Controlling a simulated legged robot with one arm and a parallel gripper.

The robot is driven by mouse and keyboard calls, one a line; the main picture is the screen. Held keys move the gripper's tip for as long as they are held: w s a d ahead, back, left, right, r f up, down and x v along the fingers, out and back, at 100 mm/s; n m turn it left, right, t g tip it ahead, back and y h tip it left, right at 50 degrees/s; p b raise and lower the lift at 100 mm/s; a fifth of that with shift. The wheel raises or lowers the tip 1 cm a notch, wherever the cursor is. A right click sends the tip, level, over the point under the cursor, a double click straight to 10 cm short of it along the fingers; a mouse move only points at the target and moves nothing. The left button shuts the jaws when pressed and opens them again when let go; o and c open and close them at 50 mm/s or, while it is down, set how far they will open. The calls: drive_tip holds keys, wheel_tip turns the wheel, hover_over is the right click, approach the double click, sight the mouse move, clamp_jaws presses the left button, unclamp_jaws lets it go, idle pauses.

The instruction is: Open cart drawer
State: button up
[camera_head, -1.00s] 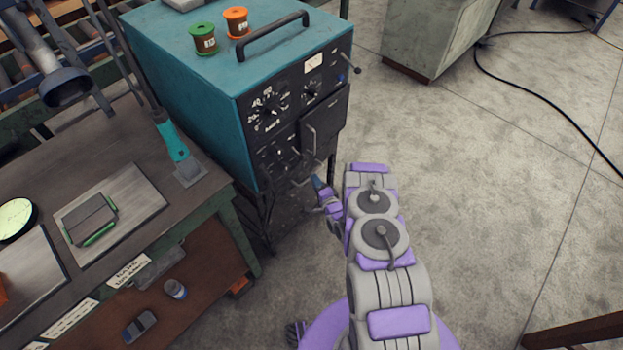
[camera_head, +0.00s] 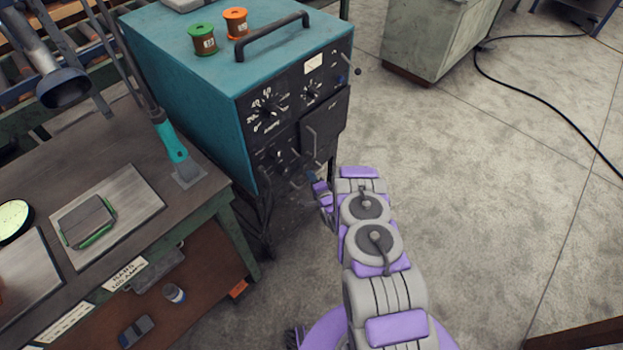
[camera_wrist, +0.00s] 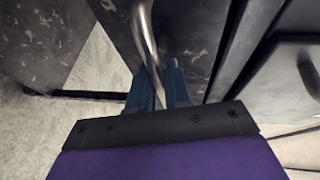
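The teal cart unit (camera_head: 185,85) has a dark front panel with dials. A metal bar handle (camera_head: 311,143) is on its front, and a lower handle (camera_head: 303,180) sits near my gripper (camera_head: 310,181). In the wrist view, the two blue fingers of my gripper (camera_wrist: 161,85) are a small gap apart. A curved metal handle (camera_wrist: 146,38) runs down to the fingers and into the gap between them. I cannot tell whether the fingers press on it. The dark drawer front (camera_wrist: 190,25) lies behind the handle. In the head view my gripper is small and partly hidden by my arm.
A workbench (camera_head: 140,130) with a teal-handled tool (camera_head: 170,142) stands at left. Green and orange spools (camera_head: 202,40) sit on the cart top. A grey cabinet (camera_head: 437,40) and black cable (camera_head: 540,95) are at upper right.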

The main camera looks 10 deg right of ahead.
clamp_jaws()
drive_tip(key=shift+f, duration=0.1)
drive_tip(key=shift+s, duration=0.1)
